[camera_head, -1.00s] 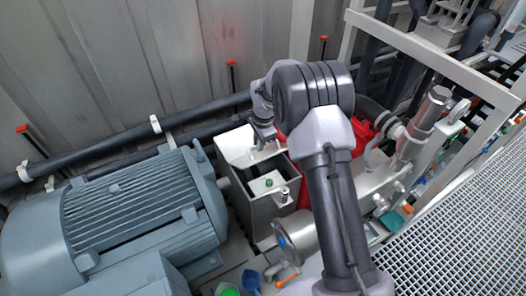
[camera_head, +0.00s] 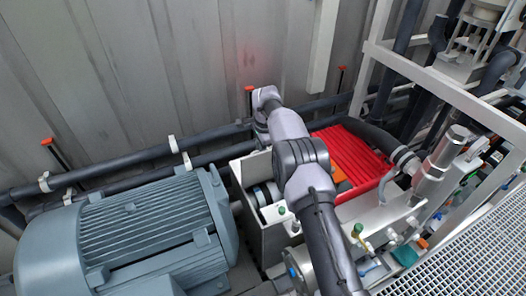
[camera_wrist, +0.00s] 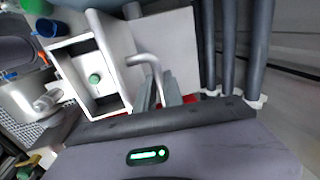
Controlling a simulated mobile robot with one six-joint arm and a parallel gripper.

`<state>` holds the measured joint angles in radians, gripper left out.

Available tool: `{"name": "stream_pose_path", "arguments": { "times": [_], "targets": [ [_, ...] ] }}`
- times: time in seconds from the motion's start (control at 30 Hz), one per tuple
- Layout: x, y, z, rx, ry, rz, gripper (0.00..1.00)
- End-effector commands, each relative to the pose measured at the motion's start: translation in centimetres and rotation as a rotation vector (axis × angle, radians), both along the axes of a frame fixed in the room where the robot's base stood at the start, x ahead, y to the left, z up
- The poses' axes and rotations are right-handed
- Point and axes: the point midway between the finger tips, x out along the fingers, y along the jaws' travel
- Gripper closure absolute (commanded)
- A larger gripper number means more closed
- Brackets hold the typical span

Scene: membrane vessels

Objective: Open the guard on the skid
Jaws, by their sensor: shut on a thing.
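The guard is a pale flat lid with a bent bar handle. In the wrist view, the guard panel (camera_wrist: 172,38) fills the upper middle, and its handle (camera_wrist: 144,60) runs down between my gripper's fingers (camera_wrist: 164,98). My gripper is shut on the handle. In the head view, my gripper (camera_head: 262,136) is at the back edge of the grey guard housing (camera_head: 266,236). The housing's top is uncovered there, and a coupling (camera_head: 263,193) shows inside. The lid itself is mostly hidden behind my arm in that view.
A large blue-grey motor (camera_head: 150,230) stands left of the housing. A red ribbed block (camera_head: 352,160) lies to the right, beside my arm. Dark pipes (camera_head: 130,160) and a corrugated wall (camera_head: 170,70) run behind. A white frame (camera_head: 440,75) stands at the right.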

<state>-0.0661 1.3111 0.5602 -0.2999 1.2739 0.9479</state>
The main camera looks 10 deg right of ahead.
Motion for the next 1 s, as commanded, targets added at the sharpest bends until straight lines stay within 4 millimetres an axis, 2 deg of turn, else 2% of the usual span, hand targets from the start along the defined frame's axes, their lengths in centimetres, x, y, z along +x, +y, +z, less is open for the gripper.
{"name": "stream_pose_path", "arguments": {
  "times": [0.57,0.6,0.7,1.0],
  "targets": [
    [0.52,0.18,0.10,0.001,-0.004,0.001,1.00],
    [0.52,0.18,0.11,0.000,-0.004,0.001,0.86],
    [0.52,0.17,0.10,0.000,-0.004,0.001,0.66],
    [0.44,0.12,0.43,0.000,-0.003,0.001,0.66]
  ]
}}
